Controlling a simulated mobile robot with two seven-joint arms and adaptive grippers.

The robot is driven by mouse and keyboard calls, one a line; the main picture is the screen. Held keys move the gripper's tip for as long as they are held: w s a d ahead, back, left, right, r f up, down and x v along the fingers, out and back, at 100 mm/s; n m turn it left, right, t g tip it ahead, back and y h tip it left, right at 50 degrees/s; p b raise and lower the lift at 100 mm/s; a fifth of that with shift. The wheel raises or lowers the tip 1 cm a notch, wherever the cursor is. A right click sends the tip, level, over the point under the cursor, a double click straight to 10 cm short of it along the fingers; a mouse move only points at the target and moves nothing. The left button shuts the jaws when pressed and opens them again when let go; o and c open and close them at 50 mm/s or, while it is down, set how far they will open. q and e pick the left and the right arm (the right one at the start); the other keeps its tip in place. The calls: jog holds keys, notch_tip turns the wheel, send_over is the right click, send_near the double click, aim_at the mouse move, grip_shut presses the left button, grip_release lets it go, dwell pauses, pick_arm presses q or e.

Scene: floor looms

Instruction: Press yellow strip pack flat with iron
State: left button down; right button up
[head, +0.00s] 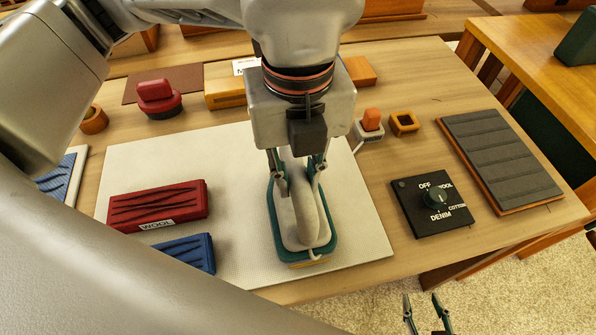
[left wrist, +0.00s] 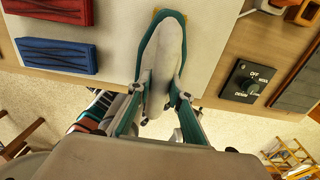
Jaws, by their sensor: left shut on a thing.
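My left gripper (head: 298,175) is shut on the iron (head: 303,215), which has a cream body and handle and a teal base. The iron is over the pale mat, and the same grip shows in the left wrist view (left wrist: 160,95). A thin edge of the yellow strip pack (head: 308,264) shows under the iron's near end; the iron hides the rest, and I cannot tell how flat it is. A red pack marked WOOL (head: 160,205) and a blue pack (head: 190,252) lie left of the iron, both ridged. My right gripper (head: 424,316) is open and empty at the bottom edge.
The pale mat (head: 230,190) has bare room between the packs and iron. A black dial box (head: 433,204) and a grey ribbed board (head: 500,160) are at right. Behind are a red-handled block (head: 160,98), a small orange-topped holder (head: 370,125) and a wooden ring (head: 404,123).

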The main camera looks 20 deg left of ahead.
pick_arm(q)
jog(key=shift+r+p, duration=1.85)
jog(key=shift+r, duration=1.7)
pick_arm(e)
notch_tip(320, 180, up, 6)
jog(key=w+t, duration=0.1)
jog(key=w, duration=0.1)
jog(key=shift+w+r, duration=0.15)
jog(key=shift+w, duration=0.25)
